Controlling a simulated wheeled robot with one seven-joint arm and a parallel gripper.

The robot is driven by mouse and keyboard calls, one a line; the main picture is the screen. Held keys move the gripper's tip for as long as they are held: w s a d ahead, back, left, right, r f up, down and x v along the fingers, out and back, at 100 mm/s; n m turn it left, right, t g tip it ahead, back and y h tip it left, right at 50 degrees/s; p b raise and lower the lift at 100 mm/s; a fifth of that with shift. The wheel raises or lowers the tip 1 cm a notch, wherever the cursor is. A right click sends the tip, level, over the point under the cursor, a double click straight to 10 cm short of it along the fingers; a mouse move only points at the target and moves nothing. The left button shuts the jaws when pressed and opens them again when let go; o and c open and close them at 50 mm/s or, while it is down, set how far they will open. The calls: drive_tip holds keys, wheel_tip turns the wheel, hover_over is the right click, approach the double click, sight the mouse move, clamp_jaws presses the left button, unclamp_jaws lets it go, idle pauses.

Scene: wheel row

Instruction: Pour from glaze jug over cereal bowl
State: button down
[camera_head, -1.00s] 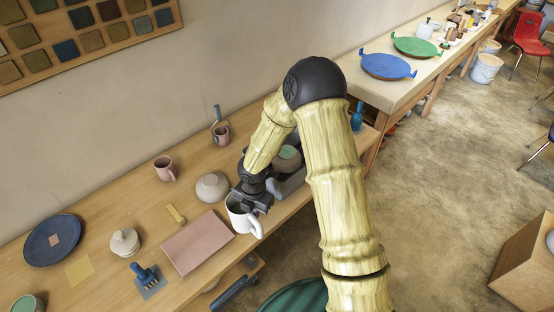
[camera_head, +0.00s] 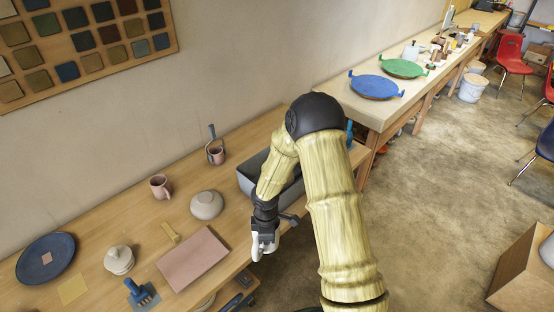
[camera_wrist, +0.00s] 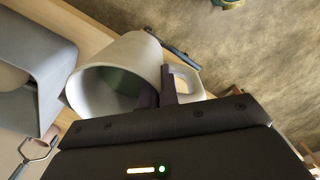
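The glaze jug seems to be the off-white handled vessel held by my gripper. In the wrist view the jug (camera_wrist: 118,72) lies tilted, its mouth facing lower left, with a greenish inside. Its handle is at my dark fingers (camera_wrist: 160,92). In the head view my gripper (camera_head: 264,232) is beyond the table's front edge, and only a small white part of the jug (camera_head: 258,247) shows. A pale grey bowl (camera_head: 207,205), probably the cereal bowl, sits on the wooden table (camera_head: 140,222), left of and apart from my gripper. I cannot tell what it contains.
A pink slab (camera_head: 193,260) lies between the bowl and the front edge. A pink mug (camera_head: 160,187), a lidded pot (camera_head: 119,260) and a blue plate (camera_head: 46,258) stand further left. A grey bin (camera_head: 250,178) is behind my arm. Open floor (camera_head: 430,190) is on the right.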

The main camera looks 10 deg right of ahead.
drive_tip(key=d+f+m, duration=0.4)
drive_tip(key=d+m, duration=0.3)
drive_tip(key=m, duration=0.9)
drive_tip(key=shift+w+d+b, duration=0.35)
drive_tip(key=shift+b, duration=0.05)
drive_tip(key=shift+h, duration=0.3)
